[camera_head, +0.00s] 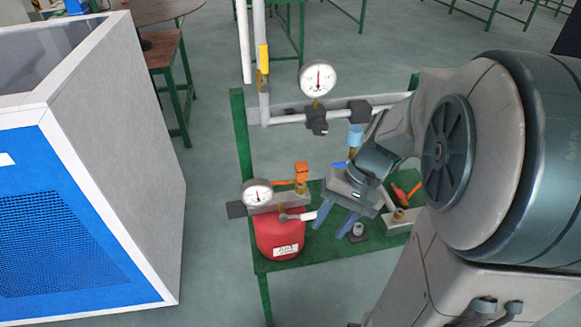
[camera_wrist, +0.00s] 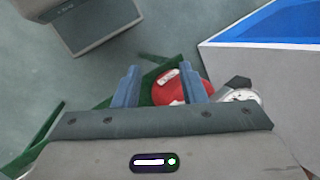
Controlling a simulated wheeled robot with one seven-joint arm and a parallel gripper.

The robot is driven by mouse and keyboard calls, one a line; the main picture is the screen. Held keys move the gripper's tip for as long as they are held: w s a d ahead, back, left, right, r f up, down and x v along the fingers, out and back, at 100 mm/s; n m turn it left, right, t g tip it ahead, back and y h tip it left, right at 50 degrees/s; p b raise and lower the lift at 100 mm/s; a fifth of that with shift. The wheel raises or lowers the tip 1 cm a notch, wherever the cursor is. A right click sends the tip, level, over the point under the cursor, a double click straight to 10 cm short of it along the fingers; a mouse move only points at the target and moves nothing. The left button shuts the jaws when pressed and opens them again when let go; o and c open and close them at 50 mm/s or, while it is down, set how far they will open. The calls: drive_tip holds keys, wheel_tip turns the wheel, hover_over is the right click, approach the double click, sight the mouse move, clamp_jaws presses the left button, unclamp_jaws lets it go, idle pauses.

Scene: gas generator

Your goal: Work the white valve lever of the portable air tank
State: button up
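The red air tank (camera_head: 280,240) stands on the green frame, with a white label on its front. A short white lever (camera_head: 303,216) sticks out to the right from the fitting above it, near the tip of my gripper's left finger. My gripper (camera_head: 331,230) is open, fingers pointing down, just right of the tank. I cannot tell whether the finger touches the lever. In the wrist view the tank (camera_wrist: 170,92) shows between and beyond the spread fingers of my gripper (camera_wrist: 161,70). The lever is not clear there. A round gauge (camera_head: 257,194) sits above the tank.
An orange-handled valve (camera_head: 301,172) is behind the lever. A larger gauge (camera_head: 318,78) stands on the pipe farther back. A red-handled valve (camera_head: 399,194) is to the right. A blue and white cabinet (camera_head: 150,150) stands left, with clear floor between.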

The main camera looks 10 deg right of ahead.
drive_tip(key=w+d+f+m+t+y+b, duration=0.1)
drive_tip(key=w+d+f+m+y+b, duration=0.25)
drive_tip(key=f+y, duration=0.25)
drive_tip(key=m+t+y+b, duration=0.2)
drive_tip(key=t+y, duration=0.2)
drive_tip(key=t, duration=0.1)
approach(310, 214)
drive_tip(key=x, duration=1)
drive_tip(key=shift+a+f+b, duration=0.1)
drive_tip(key=shift+f+b, duration=0.25)
drive_tip(key=shift+f, duration=0.1)
